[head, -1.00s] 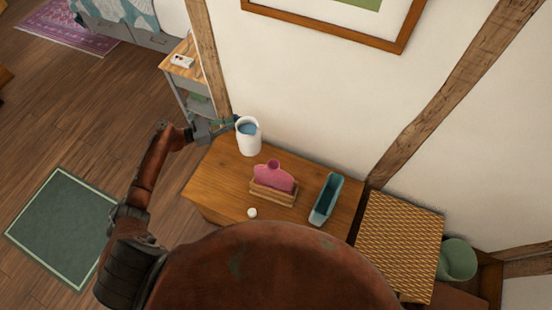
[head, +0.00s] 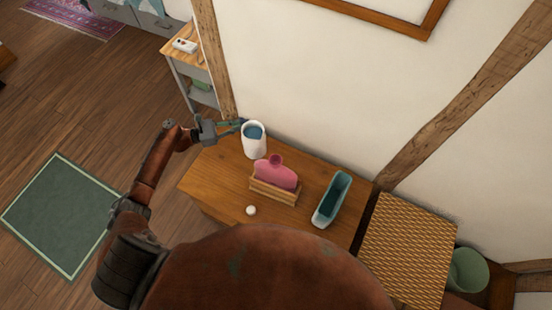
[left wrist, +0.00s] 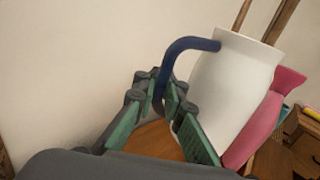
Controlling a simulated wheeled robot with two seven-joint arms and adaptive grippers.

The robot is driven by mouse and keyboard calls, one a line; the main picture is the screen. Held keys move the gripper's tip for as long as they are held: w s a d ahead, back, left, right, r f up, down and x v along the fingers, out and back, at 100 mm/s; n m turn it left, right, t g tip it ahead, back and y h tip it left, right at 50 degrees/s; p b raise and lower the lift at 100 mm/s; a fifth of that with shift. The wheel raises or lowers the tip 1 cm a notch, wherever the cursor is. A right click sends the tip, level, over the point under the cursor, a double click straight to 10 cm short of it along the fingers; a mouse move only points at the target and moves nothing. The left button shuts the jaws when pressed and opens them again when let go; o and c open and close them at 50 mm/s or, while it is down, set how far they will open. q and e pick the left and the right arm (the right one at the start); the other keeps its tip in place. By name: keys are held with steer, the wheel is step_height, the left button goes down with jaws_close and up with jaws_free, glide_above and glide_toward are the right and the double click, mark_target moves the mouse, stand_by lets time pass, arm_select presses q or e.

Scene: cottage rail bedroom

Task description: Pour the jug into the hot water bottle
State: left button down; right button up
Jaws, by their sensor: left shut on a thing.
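The white jug (head: 254,146) with blue water in it stands upright at the back left of the wooden cabinet top. My left gripper (head: 238,123) is shut on its dark blue handle, which also shows in the left wrist view (left wrist: 185,46). I cannot tell whether the jug's base touches the wood. The pink hot water bottle (head: 276,177) sits in a wooden holder (head: 272,193) to the right of and nearer than the jug, its neck up. In the left wrist view the pink bottle (left wrist: 262,128) is partly hidden behind the jug. My right gripper is not in view.
A small white round thing (head: 251,210) lies in front of the holder. A teal trough (head: 332,200) stands to the right. Beyond it are a woven-top stand (head: 408,245) and a green bin (head: 467,270). The wall closes off the back.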

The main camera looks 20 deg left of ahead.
mark_target(249, 123)
arm_select(q)
steer(key=shift+r, duration=0.25)
steer(key=r+m+p, duration=0.1)
steer(key=r+p, duration=0.1)
steer(key=r, duration=0.1)
steer(key=d+r+m+p, duration=0.1)
steer(key=shift+s+r+m+y+p, duration=0.15)
steer(key=shift+s+m+y+p, duration=0.15)
steer(key=shift+s+y+p, duration=0.1)
steer(key=shift+s+d+r+m+y+p, duration=0.2)
steer(key=shift+d+r+m+p, duration=0.1)
steer(key=shift+r+m+p, duration=0.25)
steer(key=shift+s+d+r+m+y+p, duration=0.2)
steer(key=shift+d+r+m+p, duration=0.1)
steer(key=shift+r+p, duration=0.45)
steer(key=shift+s+d+r+m+y+p, duration=0.2)
steer(key=shift+d+r+m+p, duration=0.1)
steer(key=shift+r+m+p, duration=0.3)
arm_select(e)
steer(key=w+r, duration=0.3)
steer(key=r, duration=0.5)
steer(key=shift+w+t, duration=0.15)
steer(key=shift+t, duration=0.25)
